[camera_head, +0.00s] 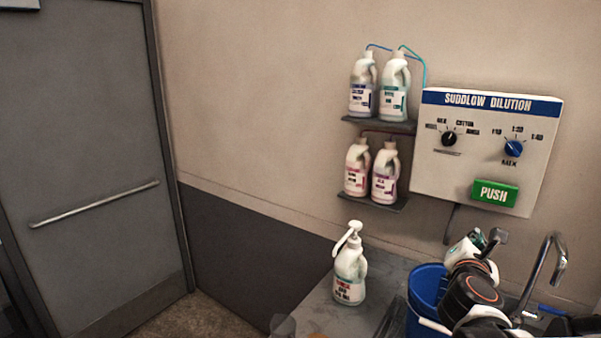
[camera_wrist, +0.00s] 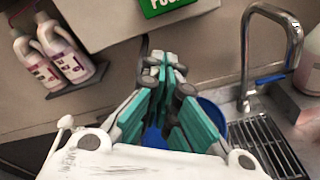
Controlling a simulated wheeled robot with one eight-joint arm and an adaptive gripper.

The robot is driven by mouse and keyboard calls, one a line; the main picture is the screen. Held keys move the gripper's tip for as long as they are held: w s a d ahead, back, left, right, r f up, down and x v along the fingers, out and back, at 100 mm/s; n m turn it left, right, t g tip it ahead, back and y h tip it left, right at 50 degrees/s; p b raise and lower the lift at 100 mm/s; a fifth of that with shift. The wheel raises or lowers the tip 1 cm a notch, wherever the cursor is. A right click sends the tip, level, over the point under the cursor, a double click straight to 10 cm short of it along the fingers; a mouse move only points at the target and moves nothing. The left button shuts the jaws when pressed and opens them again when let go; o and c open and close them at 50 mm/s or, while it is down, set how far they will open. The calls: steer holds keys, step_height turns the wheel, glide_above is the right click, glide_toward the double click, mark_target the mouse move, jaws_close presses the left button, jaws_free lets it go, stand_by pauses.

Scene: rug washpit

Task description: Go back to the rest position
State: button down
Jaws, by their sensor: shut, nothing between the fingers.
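My gripper (camera_wrist: 165,72) shows in the wrist view with its teal-padded fingers together at the tips and nothing between them. In the head view my arm rises at the lower right, and my gripper (camera_head: 495,237) is partly hidden there. It is below the dilution panel (camera_head: 434,187) and its green PUSH button (camera_head: 494,193), apart from the button as far as I can tell. In the wrist view the button (camera_wrist: 165,5) is cut off at the top edge, beyond the fingertips.
A blue bucket (camera_head: 426,290) stands below my gripper. A metal tap (camera_head: 553,262) and drain grate (camera_wrist: 262,145) are to the right. A pump bottle (camera_head: 349,275) stands on the counter to the left. Bottles sit on two wall shelves (camera_head: 375,202). A grey door (camera_head: 85,130) is far left.

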steer(key=s+a+f+m+g+y+b, duration=0.6)
steer(key=s+a+f+m+y+b, duration=0.3)
steer(key=s+a+f+m, duration=1)
steer(key=m+b, duration=0.1)
steer(key=m, duration=0.2)
steer(key=shift+s+a+f+m+g, duration=0.2)
steer(key=shift+s+a+m+g, duration=0.1)
steer(key=shift+s+a+g, duration=0.1)
steer(key=shift+d, duration=0.1)
